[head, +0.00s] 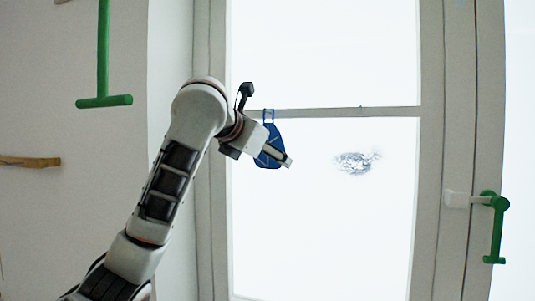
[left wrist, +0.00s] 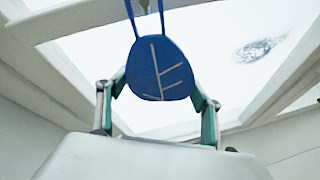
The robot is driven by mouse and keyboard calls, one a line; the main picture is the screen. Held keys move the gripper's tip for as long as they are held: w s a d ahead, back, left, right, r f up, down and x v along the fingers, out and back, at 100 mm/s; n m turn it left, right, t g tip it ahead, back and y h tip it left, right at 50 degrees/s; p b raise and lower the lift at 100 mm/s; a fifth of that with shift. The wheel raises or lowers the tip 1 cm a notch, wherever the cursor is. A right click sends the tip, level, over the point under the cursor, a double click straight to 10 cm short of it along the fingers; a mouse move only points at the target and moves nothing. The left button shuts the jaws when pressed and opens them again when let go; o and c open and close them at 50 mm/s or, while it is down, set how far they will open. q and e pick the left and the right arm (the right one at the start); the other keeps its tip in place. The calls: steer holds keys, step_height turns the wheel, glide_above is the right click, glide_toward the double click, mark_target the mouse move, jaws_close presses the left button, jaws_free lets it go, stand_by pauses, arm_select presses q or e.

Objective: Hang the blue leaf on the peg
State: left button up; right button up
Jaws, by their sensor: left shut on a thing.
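The blue leaf (head: 270,150) is a flat leaf shape with pale veins and a thin blue strap loop at its top. My left gripper (head: 284,157) is shut on it and holds it up in front of the window. In the left wrist view the leaf (left wrist: 162,70) hangs upright between the two fingers, its loop running up out of the frame. A small grey thing (left wrist: 145,5) shows between the straps; I cannot tell what it is. No peg is clearly recognisable in the head view. My right gripper is out of view.
A brown wooden bar (head: 30,161) enters at the left edge by the wall. A green T-shaped piece (head: 103,90) is above it. The window has a grey crossbar (head: 390,111) and a green handle-like piece (head: 496,230) at right. The space right of my gripper looks clear.

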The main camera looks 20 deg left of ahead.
arm_select(q)
steer(key=o, duration=1.1)
steer(key=shift+o, duration=0.2)
